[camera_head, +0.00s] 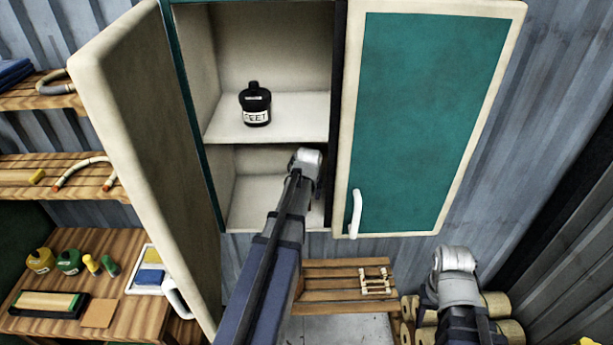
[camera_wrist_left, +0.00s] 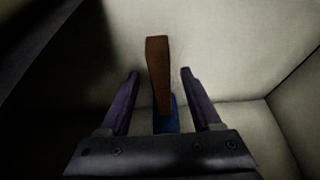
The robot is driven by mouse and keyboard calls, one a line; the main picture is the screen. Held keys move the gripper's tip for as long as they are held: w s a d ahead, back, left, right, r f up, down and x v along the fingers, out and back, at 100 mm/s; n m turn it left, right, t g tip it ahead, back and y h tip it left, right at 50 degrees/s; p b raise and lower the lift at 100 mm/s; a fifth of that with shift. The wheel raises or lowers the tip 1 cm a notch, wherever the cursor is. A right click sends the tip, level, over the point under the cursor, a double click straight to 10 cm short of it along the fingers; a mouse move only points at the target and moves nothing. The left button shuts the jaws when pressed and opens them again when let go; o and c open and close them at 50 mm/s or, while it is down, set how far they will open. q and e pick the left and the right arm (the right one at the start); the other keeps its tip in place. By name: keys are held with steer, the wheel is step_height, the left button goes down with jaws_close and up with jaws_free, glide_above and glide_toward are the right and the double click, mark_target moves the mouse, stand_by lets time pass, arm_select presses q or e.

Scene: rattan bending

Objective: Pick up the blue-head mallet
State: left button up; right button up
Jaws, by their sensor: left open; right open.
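The mallet's brown handle (camera_wrist_left: 158,62) shows in the left wrist view, with part of its blue head (camera_wrist_left: 172,120) below it, partly hidden by my gripper body. My left gripper (camera_wrist_left: 159,74) is open, with one finger on each side of the mallet. Gaps show between both fingers and the handle.
The left cabinet door (camera_head: 140,150) stands open; the teal right door (camera_head: 430,110) is shut. A black bottle (camera_head: 256,105) stands on the upper shelf. A workbench (camera_head: 130,245) with several small items is at left. A slatted wooden stand (camera_head: 340,285) and rolls (camera_head: 500,305) are below.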

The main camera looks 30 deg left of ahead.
arm_select(q)
steer(key=shift+w+a, duration=0.45)
steer(key=shift+w, duration=0.2)
steer(key=shift+w+a, duration=0.4)
steer(key=shift+w, duration=0.25)
steer(key=w, duration=0.1)
steer(key=w+a, duration=0.2)
steer(key=w, duration=0.1)
steer(key=shift+a+f+b, duration=0.2)
steer(key=shift+f+b, duration=0.05)
steer(key=shift+b, duration=0.05)
steer(key=shift+f+b, duration=0.35)
steer(key=shift+f, duration=0.05)
steer(key=shift+s+r, duration=0.1)
jaws_close()
